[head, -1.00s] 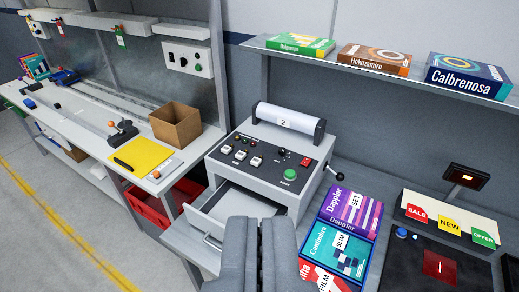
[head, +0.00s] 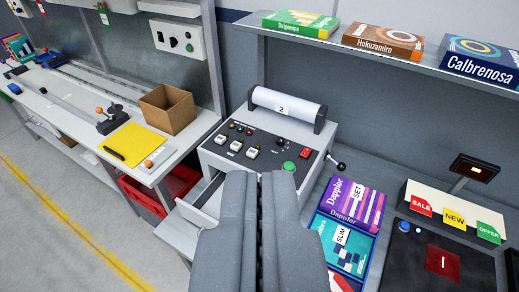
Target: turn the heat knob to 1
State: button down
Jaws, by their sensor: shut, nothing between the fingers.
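A grey machine (head: 325,160) with a white roll (head: 287,107) on top stands in the middle of the head view.
An open drawer (head: 187,213) sticks out at the machine's front left. A black-knobbed lever (head: 337,164) juts from its right side. Boxed goods (head: 350,204) lie to the right, beside a dark scanner plate (head: 440,258). A shelf with boxes (head: 383,40) hangs above.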

aim_at(280, 141)
jog(key=k, duration=0.55)
jog(key=u, duration=0.35)
jog(key=i, duration=1.6)
jog(key=z, duration=0.75)
